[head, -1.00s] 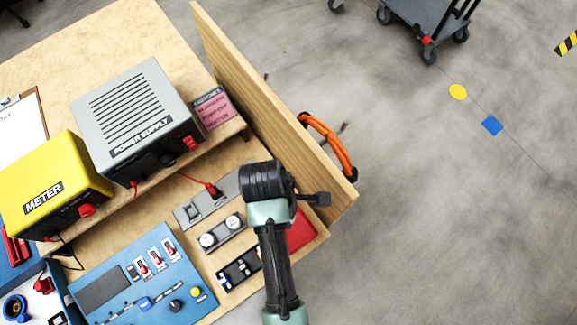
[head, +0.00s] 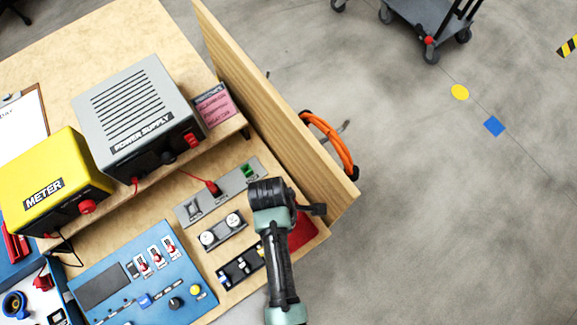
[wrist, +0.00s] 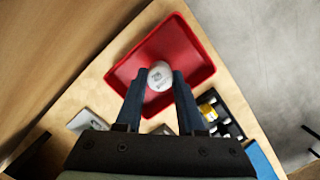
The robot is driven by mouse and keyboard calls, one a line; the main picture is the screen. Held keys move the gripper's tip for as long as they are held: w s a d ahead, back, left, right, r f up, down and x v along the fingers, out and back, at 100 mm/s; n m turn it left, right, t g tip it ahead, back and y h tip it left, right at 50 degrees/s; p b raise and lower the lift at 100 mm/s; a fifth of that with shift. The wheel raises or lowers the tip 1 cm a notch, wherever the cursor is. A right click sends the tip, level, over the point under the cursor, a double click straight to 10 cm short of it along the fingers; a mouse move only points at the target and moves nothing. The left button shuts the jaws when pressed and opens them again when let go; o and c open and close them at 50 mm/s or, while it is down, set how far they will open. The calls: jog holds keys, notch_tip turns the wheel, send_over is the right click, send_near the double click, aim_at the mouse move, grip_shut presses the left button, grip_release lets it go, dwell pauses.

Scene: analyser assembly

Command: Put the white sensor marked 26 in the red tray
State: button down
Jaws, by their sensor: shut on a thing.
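The white round sensor (wrist: 160,76) is between the fingertips of my gripper (wrist: 158,80) in the wrist view. My gripper is shut on it. Dark marking shows on its top face, too blurred to read surely. The red tray (wrist: 122,72) lies beneath the sensor, which appears over its inside; I cannot tell whether it touches the tray floor. In the head view the red tray (head: 304,232) is at the bench's right corner, partly covered by my arm. The sensor and fingertips are hidden there.
A grey holder (head: 222,233) with two white round pieces sits left of my arm. A black rack (head: 238,268) with small parts is below it. A tall wooden side panel (head: 280,110) with orange cable (head: 335,150) stands close on the right. A power supply (head: 140,115) stands behind.

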jog(key=shift+f, duration=0.5)
jog(key=c, duration=0.5)
grip_release()
jog(key=r, duration=0.4)
jog(key=a+r, duration=0.1)
jog(key=r, duration=0.3)
jog(key=r+p, duration=0.1)
jog(key=r, duration=0.4)
jog(key=shift+w+a, duration=0.1)
jog(key=shift+a, duration=0.3)
